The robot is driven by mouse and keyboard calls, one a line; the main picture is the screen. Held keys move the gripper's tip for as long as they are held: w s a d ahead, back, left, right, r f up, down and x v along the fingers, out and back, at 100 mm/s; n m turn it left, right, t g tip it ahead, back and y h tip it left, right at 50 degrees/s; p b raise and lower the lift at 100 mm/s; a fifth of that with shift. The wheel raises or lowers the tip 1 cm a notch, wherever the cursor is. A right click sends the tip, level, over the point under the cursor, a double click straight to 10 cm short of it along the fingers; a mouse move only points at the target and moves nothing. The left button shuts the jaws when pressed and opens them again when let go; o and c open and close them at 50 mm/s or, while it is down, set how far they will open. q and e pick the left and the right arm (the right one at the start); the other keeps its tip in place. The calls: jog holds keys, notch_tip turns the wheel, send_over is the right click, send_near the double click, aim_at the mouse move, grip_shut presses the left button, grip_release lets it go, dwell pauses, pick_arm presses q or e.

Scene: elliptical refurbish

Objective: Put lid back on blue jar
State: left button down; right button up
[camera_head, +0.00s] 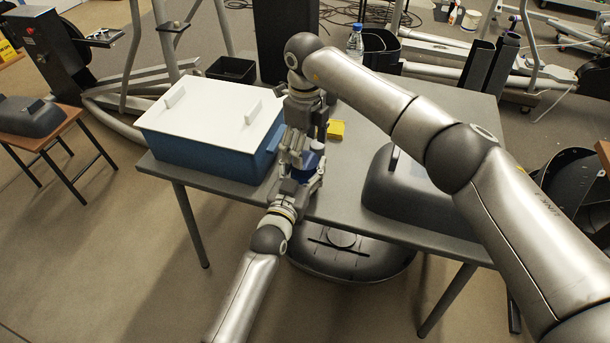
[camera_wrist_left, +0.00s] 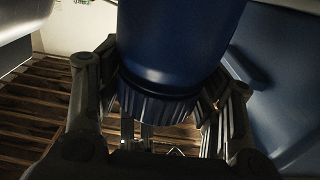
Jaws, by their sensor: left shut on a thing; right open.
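The blue jar (camera_head: 304,172) is between the fingers of my left gripper (camera_head: 306,178), at the front edge of the table. In the left wrist view the jar (camera_wrist_left: 180,38) is a smooth blue body with a ribbed dark blue band (camera_wrist_left: 155,103) at its lower end in the picture. The left fingers are closed around the jar near this band. I cannot tell whether the band is the lid. My right gripper (camera_head: 308,140) is open and points down just above the jar, hiding its top. No separate lid can be made out.
A blue bin (camera_head: 205,150) with a white cover (camera_head: 215,112) stands close left of the grippers. A grey casing (camera_head: 415,195) and a yellow item (camera_head: 336,130) are on the table (camera_head: 360,130) to the right. A water bottle (camera_head: 355,42) stands at the back.

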aim_at(305, 160)
jog(key=shift+r+n, duration=1.6)
jog(key=shift+r, duration=0.05)
jog(key=shift+f, duration=4.05)
jog(key=c, duration=1)
jog(key=o, duration=1.1)
jog(key=shift+r, duration=2.3)
